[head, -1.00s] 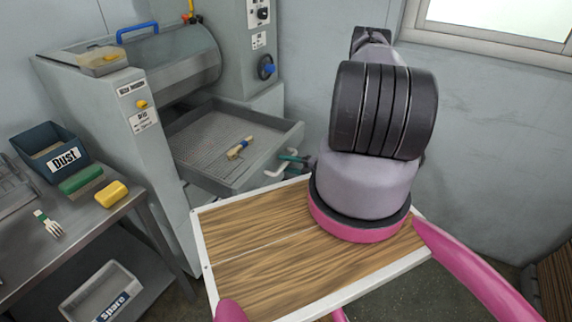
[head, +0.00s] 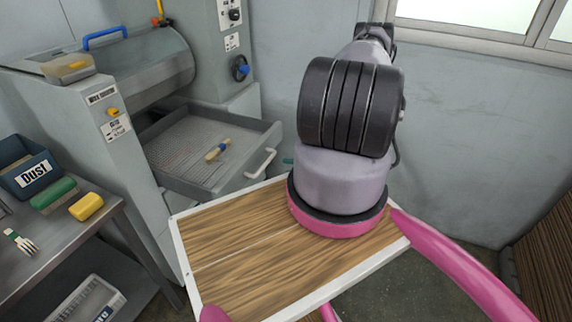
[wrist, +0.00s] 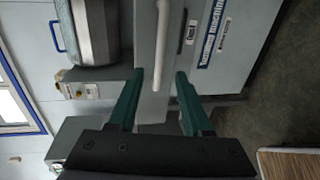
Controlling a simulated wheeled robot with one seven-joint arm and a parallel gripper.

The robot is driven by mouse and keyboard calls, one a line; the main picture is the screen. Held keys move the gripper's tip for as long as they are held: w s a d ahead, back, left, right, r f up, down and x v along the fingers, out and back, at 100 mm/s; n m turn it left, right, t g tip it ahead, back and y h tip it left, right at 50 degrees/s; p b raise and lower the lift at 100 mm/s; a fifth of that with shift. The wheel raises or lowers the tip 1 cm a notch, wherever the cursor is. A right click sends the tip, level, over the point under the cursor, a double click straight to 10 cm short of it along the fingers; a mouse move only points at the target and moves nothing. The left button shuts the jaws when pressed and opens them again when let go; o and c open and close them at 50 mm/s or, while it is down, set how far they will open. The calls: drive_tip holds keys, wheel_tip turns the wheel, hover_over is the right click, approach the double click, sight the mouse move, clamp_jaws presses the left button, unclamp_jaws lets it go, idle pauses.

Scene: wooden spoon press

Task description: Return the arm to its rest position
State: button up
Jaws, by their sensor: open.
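My arm fills the middle of the head view and hides most of my gripper; only a bit of teal finger shows beside the arm. In the wrist view my gripper (wrist: 160,74) is open, with its two green fingers apart and nothing gripped. A white bar handle (wrist: 162,40) appears between and beyond the fingertips; contact cannot be seen. In the head view a white handle (head: 262,164) is on the front of the pulled-out grey mesh tray (head: 180,128), left of the finger. A small wooden-handled tool (head: 218,150) lies in the tray.
The grey machine (head: 95,125) stands at left. A wood-topped board with white edges (head: 240,265) lies below my arm. A side table (head: 75,235) holds a Dust bin (head: 30,170), a green block (head: 54,195) and a yellow block (head: 86,207). Wall space at right is clear.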

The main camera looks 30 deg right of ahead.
drive_tip(key=w+a+r+n+g+y, duration=0.1)
drive_tip(key=w+a+r+n+g, duration=0.15)
drive_tip(key=r+n, duration=0.55)
drive_tip(key=w+a+r+n+g+y, duration=0.1)
drive_tip(key=a+r+n+g, duration=0.4)
drive_tip(key=r, duration=0.6)
drive_tip(key=w+a+r+n+g+y, duration=0.1)
drive_tip(key=w+r+n+g, duration=0.15)
drive_tip(key=r+n, duration=0.55)
drive_tip(key=s+a+r+n+t+h, duration=0.1)
drive_tip(key=s+a+r+n+h, duration=0.1)
drive_tip(key=s+r+n, duration=0.3)
drive_tip(key=s+a+r+n+t+h, duration=0.2)
drive_tip(key=s+r+n+h, duration=0.2)
drive_tip(key=r+n, duration=0.5)
drive_tip(key=s+a+r+n+t+h, duration=0.1)
drive_tip(key=s+a+r+n+h, duration=0.2)
drive_tip(key=s+r+n, duration=0.4)
wheel_tip(320, 180, up, 8)
drive_tip(key=shift+n+t+h, duration=0.3)
drive_tip(key=shift+n+h, duration=0.1)
drive_tip(key=shift+h, duration=0.2)
